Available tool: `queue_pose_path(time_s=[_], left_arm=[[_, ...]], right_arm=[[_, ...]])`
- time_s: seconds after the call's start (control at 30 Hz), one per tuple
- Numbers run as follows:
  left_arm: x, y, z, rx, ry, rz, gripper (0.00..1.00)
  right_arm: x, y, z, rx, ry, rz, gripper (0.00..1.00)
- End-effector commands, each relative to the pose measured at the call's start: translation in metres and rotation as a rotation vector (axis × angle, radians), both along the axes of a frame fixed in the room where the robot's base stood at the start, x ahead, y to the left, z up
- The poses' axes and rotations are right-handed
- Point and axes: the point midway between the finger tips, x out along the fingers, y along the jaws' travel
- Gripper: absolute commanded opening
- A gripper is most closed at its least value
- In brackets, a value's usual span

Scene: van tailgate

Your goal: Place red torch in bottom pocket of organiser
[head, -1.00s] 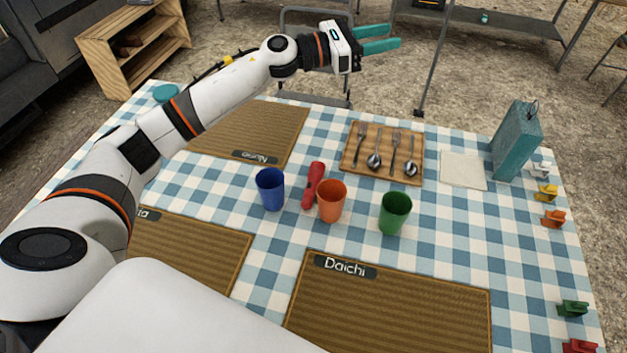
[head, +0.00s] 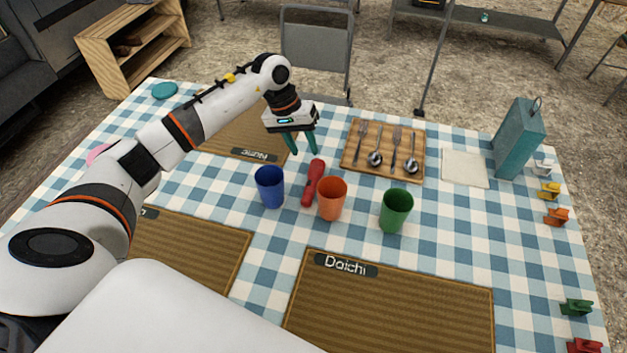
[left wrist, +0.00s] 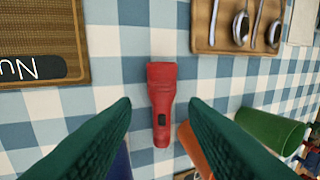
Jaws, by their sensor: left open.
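The red torch (head: 313,184) lies on the checked tablecloth between the blue cup (head: 270,187) and the orange cup (head: 332,198). My left gripper (head: 302,150) is open and empty, pointing down above and just behind the torch. In the left wrist view the torch (left wrist: 161,104) lies lengthwise between the two teal fingers (left wrist: 162,115), untouched, with its dark switch facing up. The orange cup and blue cup show partly behind the fingers there. I cannot identify an organiser with pockets in these views. My right gripper is not in view.
A green cup (head: 396,210) stands right of the orange one. A wooden cutlery tray (head: 350,166) lies behind, beside a white napkin (head: 464,168) and a tall teal box (head: 518,140). Coloured clips line the right edge. Woven placemats (head: 395,315) cover the front.

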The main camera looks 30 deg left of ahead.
Motion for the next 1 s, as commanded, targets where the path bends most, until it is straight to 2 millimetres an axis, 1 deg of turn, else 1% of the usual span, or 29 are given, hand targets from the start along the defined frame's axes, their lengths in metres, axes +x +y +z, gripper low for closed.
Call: queue_pose_path(time_s=[0.03,0.1,0.27,0.33,0.5,0.6,0.7,0.9,0.97,1.0], left_arm=[[0.001,-0.003,-0.011,-0.002,0.001,0.001,0.40],[0.001,-0.006,-0.019,-0.003,0.000,0.002,0.40],[0.003,-0.009,-0.027,-0.003,-0.002,0.002,0.40],[0.003,-0.012,-0.033,-0.004,-0.001,0.001,0.40],[0.007,-0.021,-0.059,-0.005,0.001,0.003,0.40],[0.008,-0.024,-0.070,-0.004,-0.001,0.002,0.40],[0.009,-0.025,-0.073,-0.003,-0.003,0.003,0.40],[0.009,-0.025,-0.073,-0.002,-0.003,0.003,0.40],[0.009,-0.025,-0.073,-0.002,-0.003,0.003,0.30],[0.009,-0.025,-0.073,-0.002,-0.003,0.003,0.24]], right_arm=[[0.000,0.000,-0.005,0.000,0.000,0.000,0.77],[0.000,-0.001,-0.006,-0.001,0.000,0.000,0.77],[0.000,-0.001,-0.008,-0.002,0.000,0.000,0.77],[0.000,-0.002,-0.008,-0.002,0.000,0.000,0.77],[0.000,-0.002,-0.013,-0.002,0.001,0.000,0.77],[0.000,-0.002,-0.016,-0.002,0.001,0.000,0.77],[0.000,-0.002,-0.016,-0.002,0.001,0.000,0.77],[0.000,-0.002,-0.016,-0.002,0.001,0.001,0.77],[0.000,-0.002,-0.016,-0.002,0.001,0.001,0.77],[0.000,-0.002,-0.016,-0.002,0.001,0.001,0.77]])
